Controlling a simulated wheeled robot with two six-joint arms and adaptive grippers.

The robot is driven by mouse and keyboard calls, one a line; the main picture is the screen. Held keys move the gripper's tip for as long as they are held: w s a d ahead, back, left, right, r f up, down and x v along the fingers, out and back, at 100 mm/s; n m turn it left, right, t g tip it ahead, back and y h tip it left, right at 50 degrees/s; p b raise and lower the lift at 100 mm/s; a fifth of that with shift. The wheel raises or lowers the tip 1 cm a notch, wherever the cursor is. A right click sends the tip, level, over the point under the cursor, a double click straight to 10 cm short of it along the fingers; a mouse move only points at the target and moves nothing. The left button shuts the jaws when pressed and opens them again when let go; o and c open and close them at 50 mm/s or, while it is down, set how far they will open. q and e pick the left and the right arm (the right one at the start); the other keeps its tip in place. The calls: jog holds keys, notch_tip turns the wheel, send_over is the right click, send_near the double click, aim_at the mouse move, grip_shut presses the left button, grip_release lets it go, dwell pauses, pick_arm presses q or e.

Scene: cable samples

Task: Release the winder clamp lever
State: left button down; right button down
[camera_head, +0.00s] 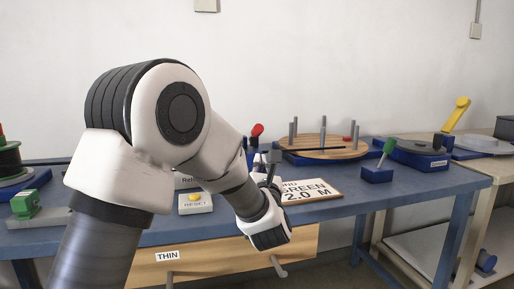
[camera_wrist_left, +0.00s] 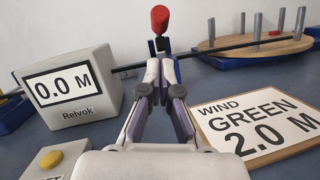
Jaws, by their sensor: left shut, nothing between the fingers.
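A lever with a red knob (camera_head: 257,130) stands upright on a blue base, left of the round wooden winder (camera_head: 330,154) with grey pegs. In the left wrist view the red-knobbed lever (camera_wrist_left: 160,20) is straight beyond my fingertips, its lower part partly hidden by them. My left gripper (camera_head: 267,158) is shut and empty, at the lever's base side; its fingertips (camera_wrist_left: 160,68) are close below the knob. I cannot tell whether they touch the lever. A dark cable (camera_wrist_left: 225,47) runs across behind the fingers to the winder (camera_wrist_left: 258,43). My right gripper is not in view.
A sign (camera_wrist_left: 255,122) reading "WIND GREEN 2.0 M" is at right. A meter box (camera_wrist_left: 70,88) reading 0.0 M and a yellow reset button (camera_head: 195,197) are at left. A green-handled lever (camera_head: 387,150) and a yellow lever (camera_head: 455,115) stand farther right.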

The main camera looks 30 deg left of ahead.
aim_at(256, 136)
pick_arm(q)
jog(key=shift+w, duration=0.1)
jog(key=x, duration=1)
jog(key=shift+b, duration=0.35)
